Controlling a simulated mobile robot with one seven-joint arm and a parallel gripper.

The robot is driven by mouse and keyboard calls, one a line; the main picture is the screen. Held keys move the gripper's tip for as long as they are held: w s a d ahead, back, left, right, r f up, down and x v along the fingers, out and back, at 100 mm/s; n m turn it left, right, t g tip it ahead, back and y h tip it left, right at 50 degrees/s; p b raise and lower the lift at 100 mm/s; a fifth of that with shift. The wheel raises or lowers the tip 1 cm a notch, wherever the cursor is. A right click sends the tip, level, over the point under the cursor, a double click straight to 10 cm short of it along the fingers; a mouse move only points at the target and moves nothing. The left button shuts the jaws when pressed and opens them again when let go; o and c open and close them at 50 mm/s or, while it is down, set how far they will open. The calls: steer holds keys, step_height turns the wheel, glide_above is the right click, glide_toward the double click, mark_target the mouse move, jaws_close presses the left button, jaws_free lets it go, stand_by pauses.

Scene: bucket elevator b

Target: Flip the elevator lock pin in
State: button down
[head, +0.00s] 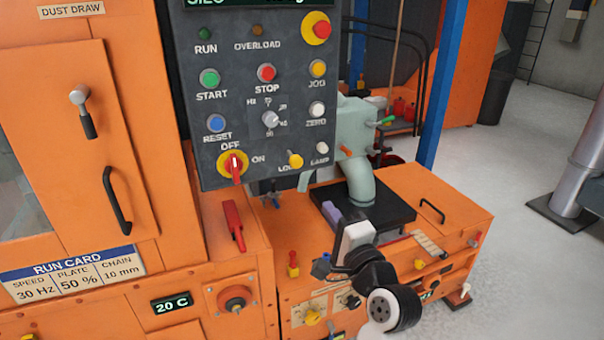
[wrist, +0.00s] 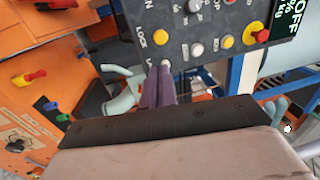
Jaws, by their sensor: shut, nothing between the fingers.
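A yellow knob (head: 295,160) labelled LOCK sits at the lower right of the dark control panel; it also shows in the wrist view (wrist: 160,37). I cannot tell for sure whether this is the elevator lock pin. My gripper (head: 329,209) is shut and empty, its purple fingers together, below the panel in the head view. In the wrist view the fingertips (wrist: 160,70) overlap the panel's lower edge, by the white LAMP button (wrist: 165,63). Contact cannot be made out. A small red-and-yellow part (head: 293,265) stands on the orange machine, left of my gripper.
The control panel (head: 262,100) carries several buttons and a red rotary switch (head: 234,167). A pale green pipe (head: 357,180) stands behind my gripper on a black plate. A blue post (head: 440,85) rises beyond it. The grey floor (head: 525,260) at right is open.

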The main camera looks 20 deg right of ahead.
mark_target(297, 165)
steer(key=w+p, duration=0.1)
steer(key=w, duration=0.3)
steer(key=w+r+p, duration=0.1)
steer(key=w+p, duration=0.1)
steer(key=w, duration=0.2)
steer(key=w+r+p, duration=0.1)
steer(key=w, duration=0.4)
steer(key=shift+a, duration=0.4)
steer(key=shift+w, duration=0.45)
steer(key=shift+w+a+r+p, duration=0.1)
steer(key=shift+w+p, duration=0.2)
steer(key=shift+w, duration=1.25)
steer(key=shift+s, duration=0.1)
